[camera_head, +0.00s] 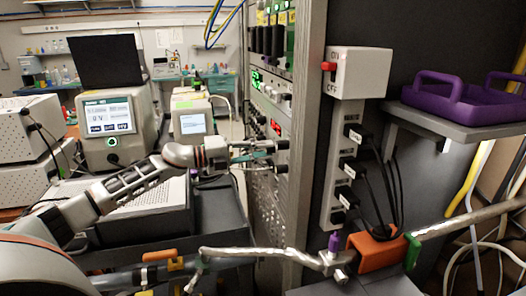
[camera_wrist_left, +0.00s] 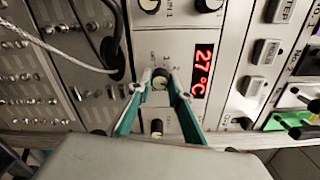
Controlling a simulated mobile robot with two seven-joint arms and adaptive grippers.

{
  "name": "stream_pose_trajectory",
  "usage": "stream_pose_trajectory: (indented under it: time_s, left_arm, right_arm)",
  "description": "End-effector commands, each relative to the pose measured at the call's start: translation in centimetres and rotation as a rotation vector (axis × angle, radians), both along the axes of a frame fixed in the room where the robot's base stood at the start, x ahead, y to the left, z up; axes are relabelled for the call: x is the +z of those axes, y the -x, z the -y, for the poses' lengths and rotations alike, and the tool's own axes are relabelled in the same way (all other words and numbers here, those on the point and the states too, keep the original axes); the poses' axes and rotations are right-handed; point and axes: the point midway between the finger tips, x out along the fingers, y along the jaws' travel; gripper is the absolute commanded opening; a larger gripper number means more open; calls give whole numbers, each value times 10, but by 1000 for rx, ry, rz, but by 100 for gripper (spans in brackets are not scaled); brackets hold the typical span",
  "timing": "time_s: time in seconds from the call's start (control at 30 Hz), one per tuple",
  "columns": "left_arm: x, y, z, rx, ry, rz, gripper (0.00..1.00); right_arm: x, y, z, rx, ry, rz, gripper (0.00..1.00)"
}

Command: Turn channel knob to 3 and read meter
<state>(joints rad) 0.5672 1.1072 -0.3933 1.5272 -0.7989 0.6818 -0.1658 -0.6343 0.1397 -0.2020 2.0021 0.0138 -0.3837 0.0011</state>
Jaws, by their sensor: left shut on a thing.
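The channel knob (camera_wrist_left: 160,80) is a small round knob on a light panel in the left wrist view. My left gripper (camera_wrist_left: 159,84) has its two green-sided fingers on either side of it, shut on it. Small printed marks surround the knob; its exact setting is hard to read. The meter (camera_wrist_left: 203,71) beside it shows red digits that read 27 °C, turned sideways in this view. In the head view my left gripper (camera_head: 281,156) reaches the rack front, and the meter's red display (camera_head: 276,127) sits just above it. The knob is hidden there. My right gripper is not in view.
Other knobs (camera_wrist_left: 157,127) and switches (camera_wrist_left: 253,87) lie close around the meter. A grey cable (camera_wrist_left: 60,52) hangs across the panel. In the head view, a power strip (camera_head: 346,165) with plugs and a shelf with a purple tray (camera_head: 455,97) stand right of the rack (camera_head: 310,120).

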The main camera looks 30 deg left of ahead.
Motion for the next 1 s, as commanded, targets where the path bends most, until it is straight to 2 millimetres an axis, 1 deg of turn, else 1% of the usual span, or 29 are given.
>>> stream_pose_trajectory:
  time_s: [0.17, 0.2, 0.23, 0.27, 0.67, 0.77, 1.0]
  left_arm:
    - [-1, 0, 1, -2, 1, -2, 0]
    - [-1, 0, 1, -2, 1, -2, 27]
    - [-1, 0, 1, -2, 1, -2, 34]
    - [-1, 0, 1, -2, 1, -2, 36]
    - [-1, 2, -2, 0, 2, -3, 36]
    - [-2, 8, -7, 2, 1, -5, 36]
    - [-3, 32, -27, 1, 1, -7, 36]
  right_arm:
    - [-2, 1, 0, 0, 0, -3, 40]
    - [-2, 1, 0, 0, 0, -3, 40]
    - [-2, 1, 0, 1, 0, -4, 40]
    - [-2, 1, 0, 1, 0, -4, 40]
    - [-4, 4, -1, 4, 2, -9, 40]
    - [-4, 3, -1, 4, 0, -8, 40]
    - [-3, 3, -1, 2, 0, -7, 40]
